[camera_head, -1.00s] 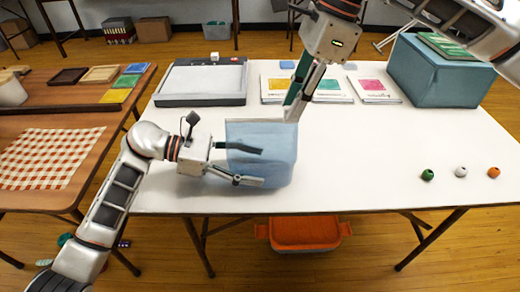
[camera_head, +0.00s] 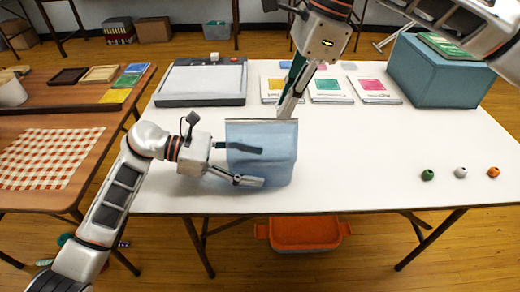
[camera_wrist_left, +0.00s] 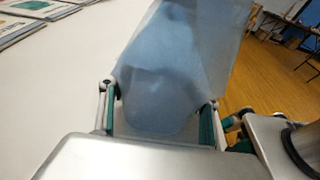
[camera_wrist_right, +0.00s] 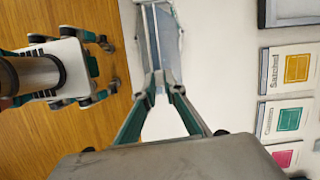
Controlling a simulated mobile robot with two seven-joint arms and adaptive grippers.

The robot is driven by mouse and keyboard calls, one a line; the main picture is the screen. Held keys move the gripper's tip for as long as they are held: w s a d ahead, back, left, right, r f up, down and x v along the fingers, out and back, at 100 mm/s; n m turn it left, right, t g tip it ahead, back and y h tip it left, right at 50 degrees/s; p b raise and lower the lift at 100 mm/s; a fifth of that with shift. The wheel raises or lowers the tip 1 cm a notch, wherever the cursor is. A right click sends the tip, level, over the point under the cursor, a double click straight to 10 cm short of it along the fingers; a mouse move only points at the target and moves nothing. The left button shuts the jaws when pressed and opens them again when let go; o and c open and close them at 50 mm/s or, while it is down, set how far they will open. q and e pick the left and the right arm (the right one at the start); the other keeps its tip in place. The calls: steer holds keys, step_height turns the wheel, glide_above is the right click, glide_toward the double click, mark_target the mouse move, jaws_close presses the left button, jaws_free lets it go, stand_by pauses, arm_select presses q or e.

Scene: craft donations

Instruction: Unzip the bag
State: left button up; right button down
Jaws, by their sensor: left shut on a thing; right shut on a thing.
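The translucent blue bag (camera_head: 276,142) stands upright near the table's front edge, left of centre. My left gripper (camera_head: 255,166) reaches it from the left and is shut on the bag's body; in the left wrist view the bag (camera_wrist_left: 165,90) fills the space between its fingers (camera_wrist_left: 160,110). My right gripper (camera_head: 283,114) points down at the bag's top edge, near its right end. In the right wrist view its fingertips (camera_wrist_right: 160,88) are close together at the end of the bag's long top strip (camera_wrist_right: 152,40). The zip pull is hidden between them.
Several booklets (camera_head: 328,88) and a black-framed light pad (camera_head: 203,83) lie behind the bag. A large blue box (camera_head: 440,80) stands at the back right. The table (camera_head: 360,160) between bag and beads is clear.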

steer(key=s+a, duration=0.1)
steer(key=a, duration=0.7)
steer(key=shift+a+f, duration=0.2)
steer(key=shift+a, duration=0.1)
steer(key=c, duration=2)
jaws_free()
steer(key=shift+w, duration=0.1)
steer(key=shift+d+r, duration=0.1)
steer(key=shift+r, duration=0.05)
steer(key=shift+c, duration=0.9)
steer(key=shift+r, duration=0.1)
step_height(320, 180, up, 7)
arm_select(q)
steer(key=o, duration=0.9)
